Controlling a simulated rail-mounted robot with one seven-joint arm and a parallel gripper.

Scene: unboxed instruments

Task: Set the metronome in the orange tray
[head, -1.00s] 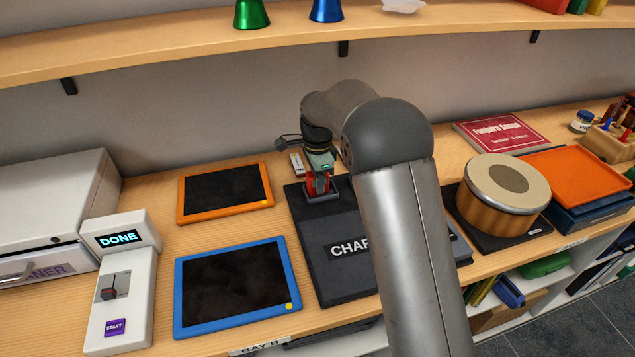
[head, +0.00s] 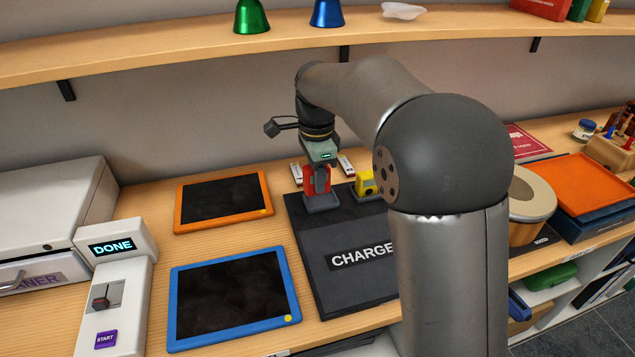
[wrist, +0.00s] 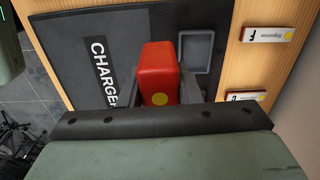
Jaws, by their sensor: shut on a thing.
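A red block-shaped device (wrist: 160,62) with a yellow dot, which I take for the metronome, is held between my gripper's (wrist: 161,88) two fingers. The red device also shows in the head view (head: 308,183), over the back left of the dark charger (head: 345,285). A grey-rimmed slot (wrist: 196,52) in the charger looks empty beside it, so the device appears lifted clear. The height of the gap is hard to judge.
A yellow device (head: 366,184) stands at the charger's back, right of my gripper. A plain orange tray (head: 580,183) sits far right. A white station (head: 118,290) reads DONE. A shelf (head: 200,50) runs above.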

